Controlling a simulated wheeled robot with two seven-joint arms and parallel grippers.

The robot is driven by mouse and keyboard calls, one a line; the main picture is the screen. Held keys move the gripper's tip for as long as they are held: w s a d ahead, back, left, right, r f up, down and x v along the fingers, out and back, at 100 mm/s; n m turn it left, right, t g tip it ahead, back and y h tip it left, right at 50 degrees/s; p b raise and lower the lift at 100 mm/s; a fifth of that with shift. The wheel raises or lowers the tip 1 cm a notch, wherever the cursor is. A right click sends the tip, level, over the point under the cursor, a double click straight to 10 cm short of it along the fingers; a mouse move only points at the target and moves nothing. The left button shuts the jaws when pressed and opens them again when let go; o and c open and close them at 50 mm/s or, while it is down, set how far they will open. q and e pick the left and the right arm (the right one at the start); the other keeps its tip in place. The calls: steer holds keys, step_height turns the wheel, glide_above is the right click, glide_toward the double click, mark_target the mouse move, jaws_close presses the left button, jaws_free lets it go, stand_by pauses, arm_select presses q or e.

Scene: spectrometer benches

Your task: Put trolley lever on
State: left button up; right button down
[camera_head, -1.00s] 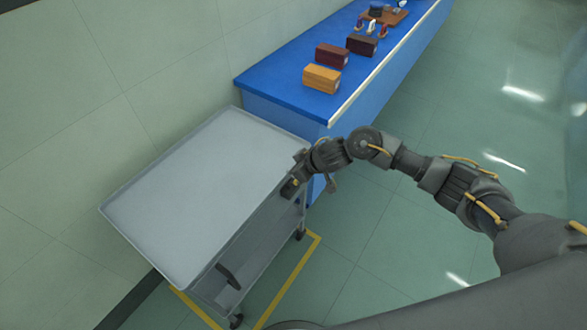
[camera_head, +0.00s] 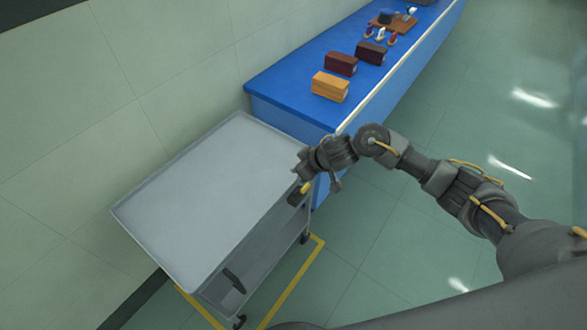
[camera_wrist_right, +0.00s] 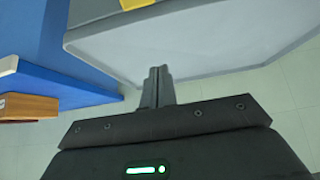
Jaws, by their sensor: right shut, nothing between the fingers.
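The grey trolley (camera_head: 205,190) stands against the wall, and its grey surface fills the top of the right wrist view (camera_wrist_right: 190,50). A dark lever-like part with a yellow piece (camera_head: 306,187) shows at its right end. Yellow also shows at the top edge of the wrist view (camera_wrist_right: 215,14). A second black part (camera_head: 233,281) sits low on the trolley's near side. My right gripper (camera_head: 299,171) is beside the trolley's right end, close to the yellow piece; contact cannot be told. Its fingers (camera_wrist_right: 157,72) are shut and empty. My left gripper is out of view.
A blue bench (camera_head: 290,75) adjoins the trolley's far end and holds an orange box (camera_head: 330,87), two dark red boxes and small tools. Yellow floor lines (camera_head: 293,282) run beside the trolley. The floor to the right is open.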

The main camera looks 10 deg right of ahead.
steer(key=v, duration=0.6)
steer(key=shift+s+d+f, duration=0.15)
steer(key=shift+s+d, duration=0.35)
